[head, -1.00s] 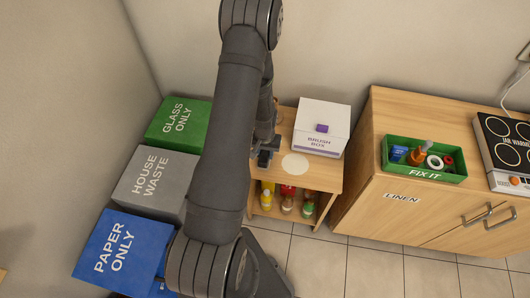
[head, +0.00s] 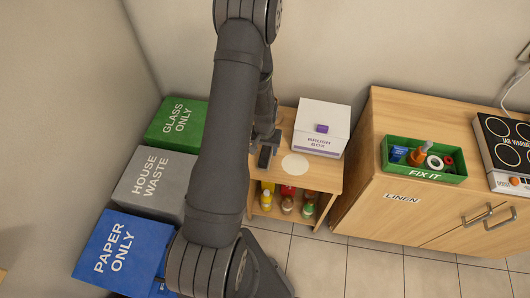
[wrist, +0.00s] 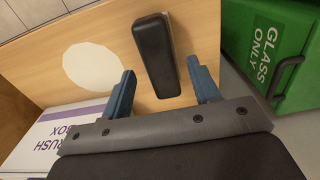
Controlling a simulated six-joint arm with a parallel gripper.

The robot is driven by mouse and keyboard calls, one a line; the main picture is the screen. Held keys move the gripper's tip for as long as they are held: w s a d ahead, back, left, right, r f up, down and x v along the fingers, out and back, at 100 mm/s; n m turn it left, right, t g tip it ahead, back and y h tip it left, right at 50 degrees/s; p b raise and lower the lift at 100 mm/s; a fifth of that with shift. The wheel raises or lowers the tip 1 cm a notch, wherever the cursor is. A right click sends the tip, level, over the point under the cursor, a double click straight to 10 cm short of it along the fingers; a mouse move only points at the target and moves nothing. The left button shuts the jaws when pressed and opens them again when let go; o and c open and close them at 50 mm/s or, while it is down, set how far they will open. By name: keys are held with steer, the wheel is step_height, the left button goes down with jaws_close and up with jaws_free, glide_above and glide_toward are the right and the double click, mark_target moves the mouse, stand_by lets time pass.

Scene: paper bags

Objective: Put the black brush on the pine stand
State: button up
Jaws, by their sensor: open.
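The black brush (head: 264,157) lies on the top of the pine stand (head: 322,174), near its left front edge and left of a white round disc. In the wrist view the brush (wrist: 155,55) is a long black block on bare wood, and a thin pale strip shows along its right side. My gripper (wrist: 160,67) is open, with blue fingers on either side of the brush's lower part in the picture. Gaps show between both fingers and the brush. In the head view my gripper (head: 267,140) is just behind the brush, partly hidden by my arm.
The white disc (head: 295,164) lies flat on the stand, with the brush box (head: 322,126) behind it. Several bottles stand on the shelf below. Green (head: 177,124), grey (head: 150,184) and blue (head: 122,245) bins stand left. A cabinet (head: 390,150) with a green tray stands right.

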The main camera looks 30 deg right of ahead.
mark_target(265, 153)
step_height(265, 153, up, 9)
stand_by(0.4)
steer(key=shift+f, duration=0.1)
step_height(265, 153, down, 12)
steer(key=shift+f, duration=0.1)
steer(key=shift+r, duration=0.2)
stand_by(0.7)
